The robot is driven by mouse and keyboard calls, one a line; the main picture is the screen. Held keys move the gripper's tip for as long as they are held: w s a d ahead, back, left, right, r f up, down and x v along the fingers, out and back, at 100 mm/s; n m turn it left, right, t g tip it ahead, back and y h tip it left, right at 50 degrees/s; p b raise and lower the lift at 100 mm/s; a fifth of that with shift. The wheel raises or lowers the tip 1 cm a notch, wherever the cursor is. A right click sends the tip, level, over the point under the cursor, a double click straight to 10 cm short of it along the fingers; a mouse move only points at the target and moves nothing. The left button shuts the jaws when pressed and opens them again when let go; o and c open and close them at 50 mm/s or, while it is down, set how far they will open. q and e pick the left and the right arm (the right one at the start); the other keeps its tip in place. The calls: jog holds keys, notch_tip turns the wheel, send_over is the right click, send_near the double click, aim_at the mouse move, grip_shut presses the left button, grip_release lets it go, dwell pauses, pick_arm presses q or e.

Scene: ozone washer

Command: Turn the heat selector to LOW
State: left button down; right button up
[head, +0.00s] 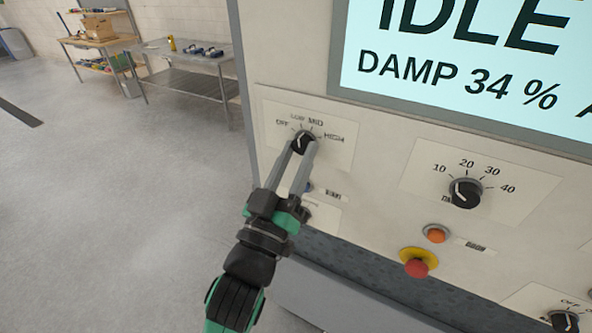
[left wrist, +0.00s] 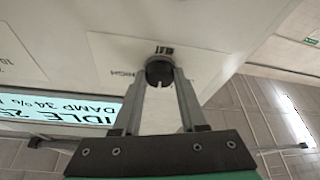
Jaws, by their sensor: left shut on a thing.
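The heat selector (head: 303,141) is a small black round knob on a pale plate marked OFF, LOW, MID and HIGH, at the left of the machine's front panel. My left gripper (head: 303,147) reaches up to it with its two grey fingers on either side of the knob, shut on it. In the left wrist view the knob (left wrist: 159,72) sits between the fingertips, with a short white mark on its face. The fingers partly cover the knob, so I cannot tell which label its mark points to. My right gripper is not in view.
A screen (head: 470,60) above reads IDLE and DAMP 34 %. To the right are a second black dial (head: 465,192) marked 10 to 40, an orange button (head: 436,234) and a red button (head: 418,267) on yellow. A steel table (head: 185,75) stands far back left; the floor between is clear.

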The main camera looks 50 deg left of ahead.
pick_arm(q)
jog(key=shift+d+n+g+y+b, duration=0.1)
jog(key=shift+n+g+y+b, duration=0.3)
jog(key=shift+n, duration=0.45)
jog(key=shift+n+g+y+b, duration=0.2)
jog(key=shift+n+b, duration=0.35)
jog(key=shift+n, duration=0.3)
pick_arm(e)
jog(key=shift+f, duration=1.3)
pick_arm(q)
jog(key=shift+c, duration=2.2)
grip_release()
jog(key=p+v, duration=0.2)
jog(key=v, duration=0.9)
jog(key=shift+s+d+p, duration=0.2)
jog(key=shift+p, duration=0.1)
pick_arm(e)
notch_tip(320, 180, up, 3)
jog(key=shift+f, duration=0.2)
pick_arm(q)
jog(key=shift+f, duration=0.1)
